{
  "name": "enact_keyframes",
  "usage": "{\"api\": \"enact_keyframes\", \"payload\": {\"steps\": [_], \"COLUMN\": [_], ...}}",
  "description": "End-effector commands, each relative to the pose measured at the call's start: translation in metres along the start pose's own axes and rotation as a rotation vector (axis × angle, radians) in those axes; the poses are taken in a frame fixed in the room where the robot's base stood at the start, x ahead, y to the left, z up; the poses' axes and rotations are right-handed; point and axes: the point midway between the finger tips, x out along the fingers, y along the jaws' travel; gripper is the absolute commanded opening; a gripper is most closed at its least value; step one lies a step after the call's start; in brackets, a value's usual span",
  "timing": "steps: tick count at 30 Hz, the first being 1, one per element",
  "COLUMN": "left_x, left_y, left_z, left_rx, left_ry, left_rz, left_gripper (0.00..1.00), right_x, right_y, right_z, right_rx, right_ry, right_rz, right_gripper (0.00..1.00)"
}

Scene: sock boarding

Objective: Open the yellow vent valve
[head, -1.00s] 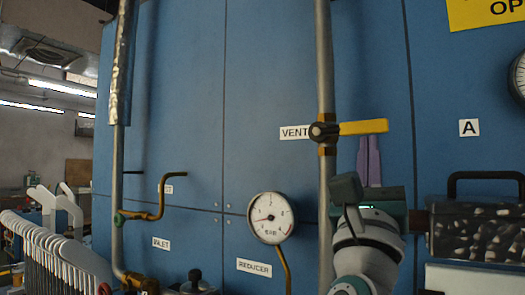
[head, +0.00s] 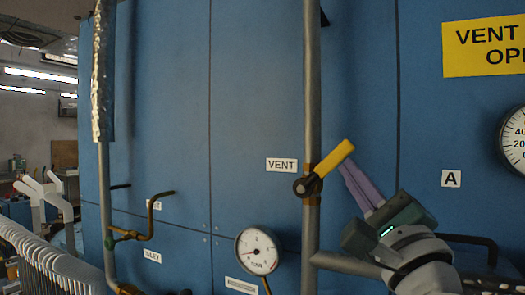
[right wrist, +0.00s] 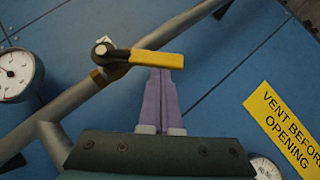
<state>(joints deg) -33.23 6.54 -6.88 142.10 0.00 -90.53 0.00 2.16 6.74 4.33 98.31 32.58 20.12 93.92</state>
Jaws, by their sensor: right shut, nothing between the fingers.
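The yellow vent valve handle (head: 335,157) sits on the vertical grey pipe (head: 312,90), beside the VENT label (head: 281,165). The handle points up and to the right, at a slant to the pipe. It also shows in the right wrist view (right wrist: 157,60). My right gripper (head: 346,166) has its purple fingers shut together with nothing between them. The fingertips are at the lower right side of the handle and appear to touch it. In the right wrist view the fingertips (right wrist: 160,72) meet the handle's outer half. My left gripper is not in view.
A pressure gauge (head: 257,251) is low and left of the pipe. A yellow vent sign (head: 485,48) and another gauge (head: 514,140) are at the right. A small brass elbow pipe (head: 150,215) is at the left.

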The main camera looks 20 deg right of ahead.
Motion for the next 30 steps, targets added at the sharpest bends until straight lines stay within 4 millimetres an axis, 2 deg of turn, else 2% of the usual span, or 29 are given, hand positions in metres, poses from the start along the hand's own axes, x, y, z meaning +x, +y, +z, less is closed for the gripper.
{"api": "enact_keyframes", "payload": {"steps": [1, 15, 24, 30], "left_x": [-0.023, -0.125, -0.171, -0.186], "left_y": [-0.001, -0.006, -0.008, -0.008], "left_z": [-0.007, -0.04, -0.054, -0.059], "left_rx": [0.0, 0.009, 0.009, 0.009], "left_ry": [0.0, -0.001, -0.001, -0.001], "left_rz": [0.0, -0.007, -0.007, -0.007], "left_gripper": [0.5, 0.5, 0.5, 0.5], "right_x": [0.009, 0.034, 0.044, 0.047], "right_y": [-0.012, -0.02, -0.014, -0.01], "right_z": [0.009, 0.034, 0.044, 0.047], "right_rx": [-0.034, -0.338, -0.481, -0.537], "right_ry": [-0.002, 0.001, 0.001, 0.001], "right_rz": [0.034, 0.341, 0.485, 0.538], "right_gripper": [0.0, 0.0, 0.0, 0.0]}}
